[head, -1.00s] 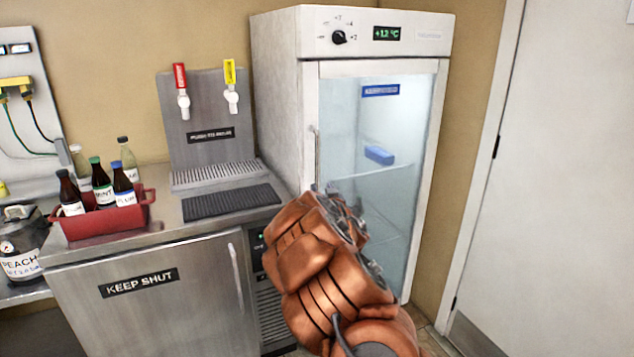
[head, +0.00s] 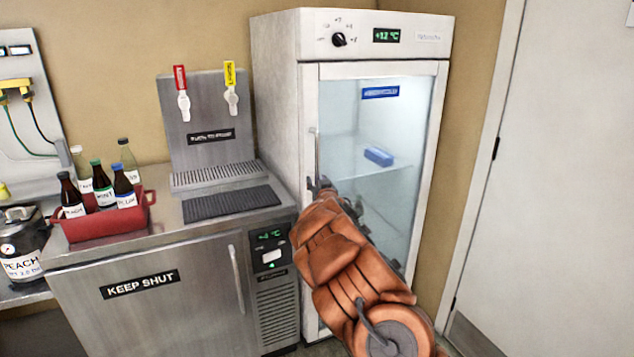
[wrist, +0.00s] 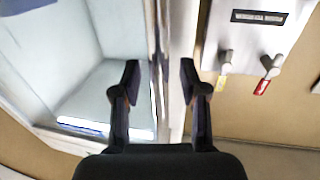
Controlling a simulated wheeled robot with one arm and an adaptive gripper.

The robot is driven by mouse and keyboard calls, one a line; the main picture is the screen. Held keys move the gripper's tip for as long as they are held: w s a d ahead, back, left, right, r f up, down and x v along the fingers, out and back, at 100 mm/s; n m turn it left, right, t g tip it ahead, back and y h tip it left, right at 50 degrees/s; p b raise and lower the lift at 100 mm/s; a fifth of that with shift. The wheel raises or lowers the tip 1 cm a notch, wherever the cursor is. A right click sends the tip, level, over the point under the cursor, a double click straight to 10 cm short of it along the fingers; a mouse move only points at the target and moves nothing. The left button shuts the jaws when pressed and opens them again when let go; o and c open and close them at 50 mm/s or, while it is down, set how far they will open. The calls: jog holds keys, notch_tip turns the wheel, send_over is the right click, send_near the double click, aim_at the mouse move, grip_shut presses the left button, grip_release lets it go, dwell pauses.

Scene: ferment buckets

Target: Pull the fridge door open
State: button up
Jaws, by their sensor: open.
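The white upright fridge (head: 278,110) stands against the back wall with its glass door (head: 395,130) shut. A thin vertical metal handle (head: 316,152) runs down the door's left edge. My gripper (head: 321,184) is at the lower part of this handle, and my arm covers part of the door below it. In the wrist view my gripper (wrist: 160,75) is open, with one dark finger on each side of the upright handle (wrist: 157,50). I cannot tell whether either finger touches it.
A steel counter (head: 150,235) with two taps, a drip mat (head: 230,203) and a red bottle crate (head: 100,222) stands left of the fridge. Its lower door is labelled KEEP SHUT. A white room door (head: 560,170) is at the right.

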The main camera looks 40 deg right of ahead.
jog(key=shift+w, duration=0.15)
jog(key=shift+d, duration=0.1)
grip_shut()
dwell(0.3)
